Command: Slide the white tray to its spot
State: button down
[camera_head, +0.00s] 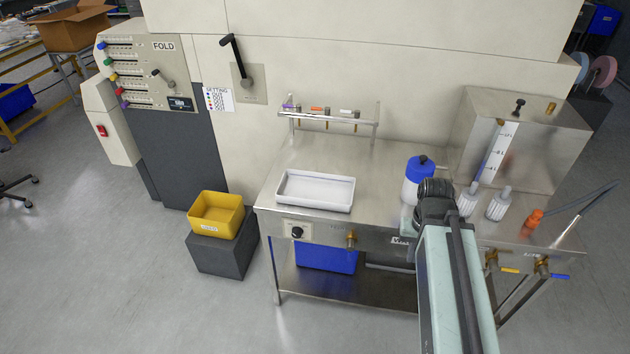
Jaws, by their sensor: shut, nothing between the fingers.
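The white tray (316,205) is a shallow, empty rectangular tray. It lies flat on the left part of the steel table (385,165), near the front edge. My gripper (436,193) is at the dark far end of my pale green arm, right of the tray and well apart from it. It is shut and holds nothing; its fingertips cannot be made out clearly. No marked spot for the tray can be made out on the table.
A blue-capped white bottle (413,180) stands just beyond my gripper. Two white ribbed pieces (499,204) and an orange piece (533,218) are to the right. A small rack (328,117) stands behind the tray. A yellow bin (216,215) sits on a dark block left of the table.

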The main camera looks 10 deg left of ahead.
aim_at(297, 188)
jog(key=u, duration=4.2)
jog(key=k, duration=2)
jog(key=z, duration=1.3)
jog(key=i, duration=1.65)
jog(key=u, duration=0.1)
